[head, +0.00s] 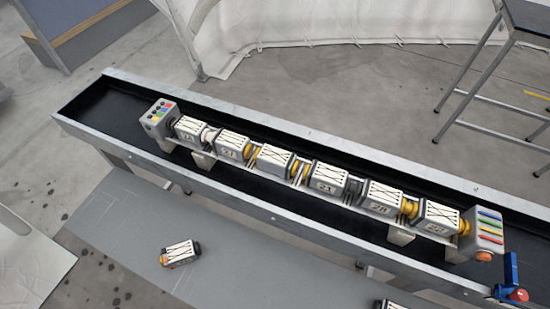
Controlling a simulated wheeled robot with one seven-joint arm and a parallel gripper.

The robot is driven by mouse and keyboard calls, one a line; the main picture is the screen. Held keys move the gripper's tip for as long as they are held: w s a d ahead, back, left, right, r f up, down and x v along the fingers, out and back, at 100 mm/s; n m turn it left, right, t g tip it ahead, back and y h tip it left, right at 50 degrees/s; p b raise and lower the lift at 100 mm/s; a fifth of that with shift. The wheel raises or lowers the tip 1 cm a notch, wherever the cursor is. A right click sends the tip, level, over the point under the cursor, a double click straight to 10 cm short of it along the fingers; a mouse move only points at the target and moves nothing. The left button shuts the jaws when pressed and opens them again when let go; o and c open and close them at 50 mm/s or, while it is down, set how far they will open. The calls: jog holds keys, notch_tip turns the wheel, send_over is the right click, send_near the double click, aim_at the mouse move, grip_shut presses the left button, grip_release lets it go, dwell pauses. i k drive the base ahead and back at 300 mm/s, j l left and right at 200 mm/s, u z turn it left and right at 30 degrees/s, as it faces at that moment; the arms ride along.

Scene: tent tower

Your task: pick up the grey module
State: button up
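Several box-shaped modules with whitish, black-laced tops sit in a row on a rail inside the long trough. One near the middle, marked like "21" (330,177), has a grey body. Yellow, grey or dark collars join the row. A loose module (180,253) lies on the grey table below the trough, with a dark right end and coloured bits at its left end. Another module (388,304) is cut off by the bottom edge. I cannot tell for certain which one is the grey module. My gripper is not in view.
The metal-walled trough (90,88) with a black bed runs diagonally. Light end blocks (159,118) and (487,229) flank the row. A blue and red fitting (512,275) stands at the trough's right. The grey table (115,215) has free room around the loose module.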

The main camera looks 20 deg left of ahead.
aim_at(273, 160)
jog(key=j+u, duration=0.1)
jog(key=u, duration=1.15)
jog(key=i+j+u, duration=0.35)
jog(key=k+j, duration=0.05)
jog(key=k, duration=0.05)
